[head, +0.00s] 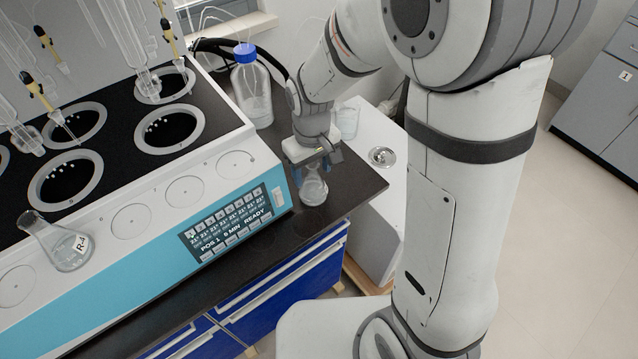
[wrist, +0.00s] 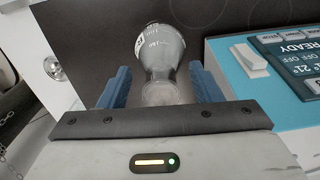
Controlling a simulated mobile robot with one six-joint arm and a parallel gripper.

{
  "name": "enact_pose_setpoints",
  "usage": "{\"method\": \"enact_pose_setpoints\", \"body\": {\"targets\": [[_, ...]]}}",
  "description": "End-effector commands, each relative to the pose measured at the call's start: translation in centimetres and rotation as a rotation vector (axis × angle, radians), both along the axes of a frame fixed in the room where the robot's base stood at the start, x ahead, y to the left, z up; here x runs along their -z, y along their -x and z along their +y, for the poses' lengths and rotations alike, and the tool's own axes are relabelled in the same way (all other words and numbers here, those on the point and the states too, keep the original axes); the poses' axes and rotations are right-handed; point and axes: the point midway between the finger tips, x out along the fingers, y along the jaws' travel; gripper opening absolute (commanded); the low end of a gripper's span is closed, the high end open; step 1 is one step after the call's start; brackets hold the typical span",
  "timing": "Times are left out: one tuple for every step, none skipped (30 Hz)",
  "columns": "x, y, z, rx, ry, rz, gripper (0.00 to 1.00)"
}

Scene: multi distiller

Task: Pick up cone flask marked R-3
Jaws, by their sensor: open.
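A clear cone flask (head: 313,187) stands upright on the dark bench top, right of the blue machine's display. In the wrist view the flask (wrist: 160,62) lies between the two blue fingers, its neck toward the gripper body and its base farther away. A white label shows on its side, but its marking cannot be read. My gripper (head: 314,172) is open around the flask's neck, with a gap on both sides in the wrist view (wrist: 160,88). Another cone flask (head: 58,243), labelled R-4, stands on the machine's front left.
The multi-place distiller (head: 232,219) with its display stands close left of my gripper. A blue-capped bottle (head: 251,92) stands behind, and a clear beaker (head: 347,121) at the back right. The bench's right edge (head: 376,186) is near.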

Motion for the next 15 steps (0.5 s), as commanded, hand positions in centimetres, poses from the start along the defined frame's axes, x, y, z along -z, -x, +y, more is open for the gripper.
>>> {"method": "enact_pose_setpoints", "body": {"targets": [[-0.01,0.01,0.01,0.000,0.000,0.000,0.58],[-0.01,0.01,0.01,0.000,0.000,0.000,0.55],[-0.02,0.01,0.02,0.000,0.000,0.000,0.52],[-0.02,0.01,0.02,0.000,0.000,0.000,0.49],[-0.02,0.01,0.02,0.000,0.000,0.000,0.47],[-0.03,0.02,0.03,-0.001,0.000,0.000,0.44],[-0.03,0.02,0.03,-0.001,0.000,0.000,0.41],[-0.03,0.02,0.03,-0.001,0.000,0.000,0.39],[-0.03,0.02,0.03,-0.001,0.000,0.000,0.35],[-0.03,0.02,0.03,-0.001,0.000,0.000,0.33],[-0.03,0.02,0.03,-0.001,0.000,0.000,0.31],[-0.03,0.02,0.03,-0.001,0.000,0.000,0.27],[-0.03,0.02,0.03,-0.001,0.000,0.000,0.25],[-0.03,0.03,0.04,-0.001,0.000,0.000,0.22],[-0.03,0.03,0.04,-0.001,0.000,0.000,0.19]]}}
